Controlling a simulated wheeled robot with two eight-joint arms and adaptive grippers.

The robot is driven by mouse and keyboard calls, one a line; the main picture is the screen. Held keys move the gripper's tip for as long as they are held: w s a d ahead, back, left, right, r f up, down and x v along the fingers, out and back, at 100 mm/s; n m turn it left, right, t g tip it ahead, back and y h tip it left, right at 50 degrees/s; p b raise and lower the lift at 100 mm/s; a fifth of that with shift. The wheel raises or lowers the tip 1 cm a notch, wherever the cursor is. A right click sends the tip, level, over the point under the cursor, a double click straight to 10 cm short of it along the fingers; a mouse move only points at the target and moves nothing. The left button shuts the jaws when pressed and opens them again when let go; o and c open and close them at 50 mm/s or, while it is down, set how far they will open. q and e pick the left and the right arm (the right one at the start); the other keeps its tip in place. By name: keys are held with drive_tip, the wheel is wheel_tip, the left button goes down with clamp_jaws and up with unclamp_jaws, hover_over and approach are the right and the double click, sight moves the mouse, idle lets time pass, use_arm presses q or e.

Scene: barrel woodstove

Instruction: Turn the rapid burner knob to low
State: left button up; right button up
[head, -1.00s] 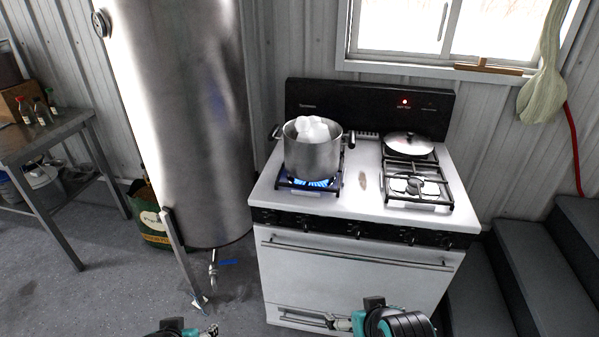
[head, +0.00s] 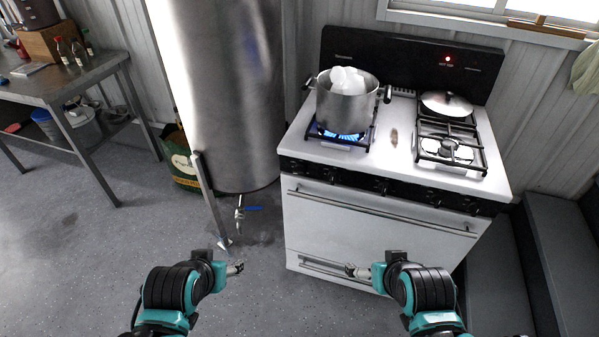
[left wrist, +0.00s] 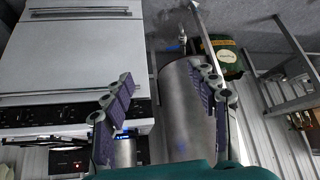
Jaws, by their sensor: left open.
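The white stove (head: 380,215) stands ahead, with a black front panel (head: 380,185) carrying a row of dark knobs. Which knob is the rapid burner's cannot be told. A steel pot (head: 342,108) with white contents sits over a lit blue flame at the left of the stove top. The stove and panel also show upside down in the left wrist view (left wrist: 65,60). My left gripper (head: 238,268) is open and empty, low in front of the tank. In the left wrist view its fingers (left wrist: 165,95) are apart. My right gripper (head: 350,270) is low before the stove; its fingers are too small to read.
A tall steel tank (head: 225,90) with a tap and leg stands left of the stove. A lidded pan (head: 446,104) sits at the back right. A metal table (head: 70,80) is at far left, dark steps (head: 560,250) at right. Grey floor in front is clear.

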use_arm(q)
drive_tip(key=w+d+r+m+t+h+p, duration=0.1)
drive_tip(key=w+d, duration=0.3)
drive_tip(key=w, duration=0.5)
drive_tip(key=w+d+r+m+t+h+p, duration=0.1)
drive_tip(key=w+d+r+h, duration=0.15)
drive_tip(key=w, duration=0.75)
drive_tip(key=t+p, duration=0.1)
drive_tip(key=t, duration=0.1)
approach(299, 171)
drive_tip(key=shift+t+h, duration=0.65)
drive_tip(key=shift+t, duration=0.05)
drive_tip(key=x, duration=0.2)
drive_tip(key=f+x, duration=0.1)
drive_tip(key=x, duration=0.2)
drive_tip(key=b+x, duration=0.1)
drive_tip(key=x, duration=0.1)
drive_tip(key=shift+w+a+f, duration=0.1)
drive_tip(key=shift+a+f, duration=0.2)
drive_tip(key=shift+f, duration=0.15)
drive_tip(key=shift+w+d+f, duration=0.15)
drive_tip(key=shift+w+d, duration=0.05)
drive_tip(key=shift+w, duration=0.35)
drive_tip(key=c, duration=1.2)
